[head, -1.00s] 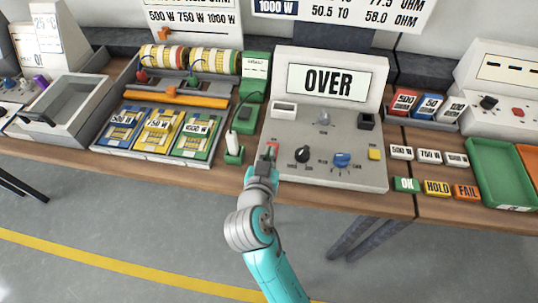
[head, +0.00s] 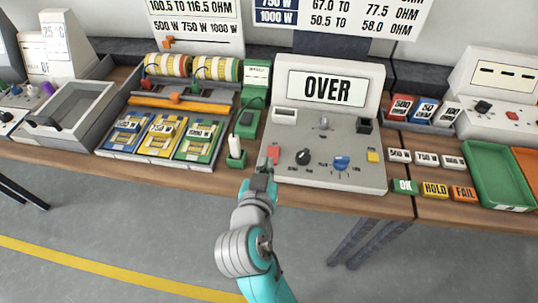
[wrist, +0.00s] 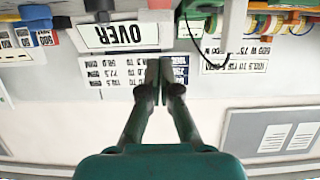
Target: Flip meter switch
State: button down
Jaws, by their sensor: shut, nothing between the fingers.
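The meter (head: 370,174) is a grey console with a sloped panel, and its display (head: 326,87) reads OVER. A red switch (head: 273,151) sits at the left of its panel. A black knob (head: 303,157), a blue knob (head: 341,162), a yellow button (head: 374,156) and a small grey toggle (head: 324,123) are also on it. My gripper (head: 264,166) is at the panel's front left corner, just below the red switch. I cannot tell whether it touches the panel. In the wrist view its fingers (wrist: 158,72) are together and empty. The OVER display (wrist: 122,36) appears upside down there.
A white upright plug on a green base (head: 235,152) stands close left of my gripper. Farther left is a tray of coloured cards (head: 160,136). OK, HOLD and FAIL blocks (head: 435,188) and a green tray (head: 494,176) are to the right. Open floor lies in front.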

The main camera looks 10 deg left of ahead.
jog(key=v, duration=0.2)
jog(key=f+v, duration=0.1)
jog(key=v, duration=0.1)
jog(key=shift+s+r, duration=0.15)
jog(key=shift+s, duration=0.25)
jog(key=s+d+f+n+g+y, duration=0.1)
jog(key=s+d+f+n, duration=0.1)
jog(key=s+d+f, duration=0.4)
jog(key=s+d+f+n+y, duration=0.2)
jog(key=s+d+f, duration=0.2)
jog(key=d+f, duration=0.45)
jog(key=s+d+r+m, duration=0.1)
jog(key=s+d, duration=0.2)
jog(key=s, duration=0.3)
jog(key=s+d+r+m+t+h, duration=0.1)
jog(key=s+d+r, duration=0.1)
jog(key=s, duration=0.5)
jog(key=s+d+r+m+h, duration=0.1)
jog(key=s+d, duration=0.3)
jog(key=s, duration=0.3)
jog(key=shift+s+d+r+m, duration=0.25)
jog(key=shift+d+r+m, duration=0.05)
jog(key=shift+r, duration=0.1)
